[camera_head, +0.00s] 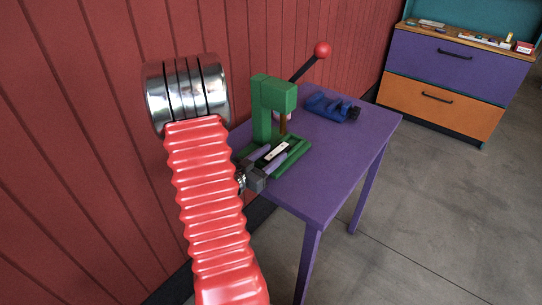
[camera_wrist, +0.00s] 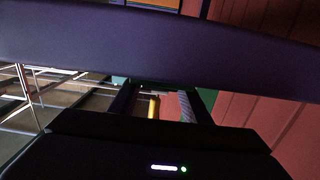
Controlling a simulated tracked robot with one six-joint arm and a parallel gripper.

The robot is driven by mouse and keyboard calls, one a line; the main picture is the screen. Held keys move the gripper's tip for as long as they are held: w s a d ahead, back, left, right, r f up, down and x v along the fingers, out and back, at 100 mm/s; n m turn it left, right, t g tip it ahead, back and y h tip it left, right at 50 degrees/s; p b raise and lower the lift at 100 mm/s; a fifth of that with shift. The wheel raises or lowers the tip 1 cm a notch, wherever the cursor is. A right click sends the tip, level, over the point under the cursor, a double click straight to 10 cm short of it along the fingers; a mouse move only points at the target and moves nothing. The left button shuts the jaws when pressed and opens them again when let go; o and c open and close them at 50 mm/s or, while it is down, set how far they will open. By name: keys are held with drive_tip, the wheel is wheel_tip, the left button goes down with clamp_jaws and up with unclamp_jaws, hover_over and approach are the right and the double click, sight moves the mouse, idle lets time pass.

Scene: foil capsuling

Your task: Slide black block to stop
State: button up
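A green press (camera_head: 268,105) stands on the purple table (camera_head: 335,160). On its low green base lies a small dark piece with a white label (camera_head: 277,151); it may be the black block, but I cannot be sure at this size. My gripper (camera_head: 256,180) is at the near left end of that base, close to the dark piece; I cannot tell if they touch. In the wrist view my gripper's two dark fingers (camera_wrist: 160,104) stand apart with a gap between them. A yellow upright shape shows in the gap. The stop cannot be made out.
A lever with a red ball (camera_head: 322,50) rises from the press. A blue object (camera_head: 331,107) lies at the table's back right. The red plank wall (camera_head: 80,110) is close on the left. A purple and orange drawer cabinet (camera_head: 450,75) stands at the far right. The table's front right is clear.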

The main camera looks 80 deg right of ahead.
drive_tip(key=c, duration=0.7)
drive_tip(key=o, duration=1.1)
drive_tip(key=shift+c, duration=0.2)
drive_tip(key=v, duration=1.3)
drive_tip(key=shift+w+a, duration=0.15)
drive_tip(key=shift+a, duration=0.25)
